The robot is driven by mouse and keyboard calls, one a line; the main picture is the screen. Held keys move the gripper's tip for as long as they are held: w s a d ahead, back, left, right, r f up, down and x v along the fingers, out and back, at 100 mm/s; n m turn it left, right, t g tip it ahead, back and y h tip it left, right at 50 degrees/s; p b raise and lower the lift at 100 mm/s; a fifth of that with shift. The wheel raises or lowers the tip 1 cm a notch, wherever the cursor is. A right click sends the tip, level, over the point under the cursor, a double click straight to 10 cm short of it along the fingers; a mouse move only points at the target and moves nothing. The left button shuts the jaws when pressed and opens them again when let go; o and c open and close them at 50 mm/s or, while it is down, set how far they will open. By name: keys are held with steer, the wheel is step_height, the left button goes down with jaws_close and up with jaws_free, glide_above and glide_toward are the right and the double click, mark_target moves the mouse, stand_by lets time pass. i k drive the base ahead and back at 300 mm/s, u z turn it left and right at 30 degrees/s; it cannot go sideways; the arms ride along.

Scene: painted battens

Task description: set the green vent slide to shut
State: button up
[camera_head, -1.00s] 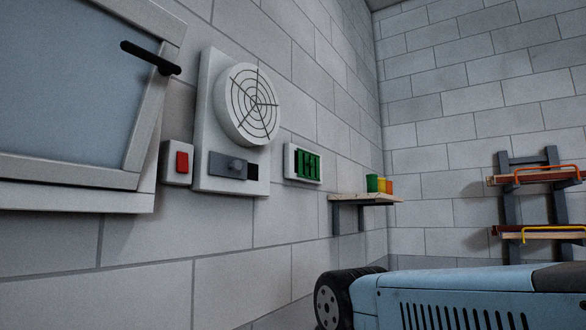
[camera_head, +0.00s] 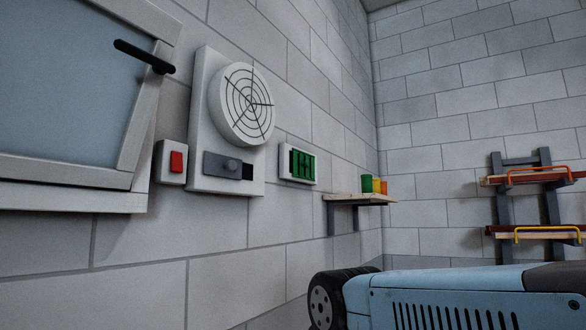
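The green vent slide (camera_head: 303,165) sits in a small white frame (camera_head: 284,163) on the left wall, right of the round fan. Its green vertical bars show with dark gaps between them. It is small in the picture, so I cannot tell exactly how far it stands open. My gripper is not in view, and nothing touches the vent.
A fan panel (camera_head: 200,120) with a grey slider (camera_head: 218,165) and a red switch (camera_head: 176,162) are left of the vent. A shelf (camera_head: 350,199) with coloured cups juts out to its right. A blue machine (camera_head: 440,295) with a black wheel fills the lower right. A rack (camera_head: 503,215) stands behind.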

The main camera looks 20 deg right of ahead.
mark_target(306, 163)
steer(key=k, duration=1.25)
steer(key=z, duration=0.65)
steer(key=i, duration=0.8)
steer(key=z, duration=0.65)
steer(key=i, duration=1.05)
steer(key=u, duration=0.8)
steer(key=i, duration=0.4)
steer(key=u, duration=0.35)
steer(key=k, duration=0.9)
steer(key=u, duration=0.2)
steer(key=i, duration=0.45)
steer(key=z, duration=0.05)
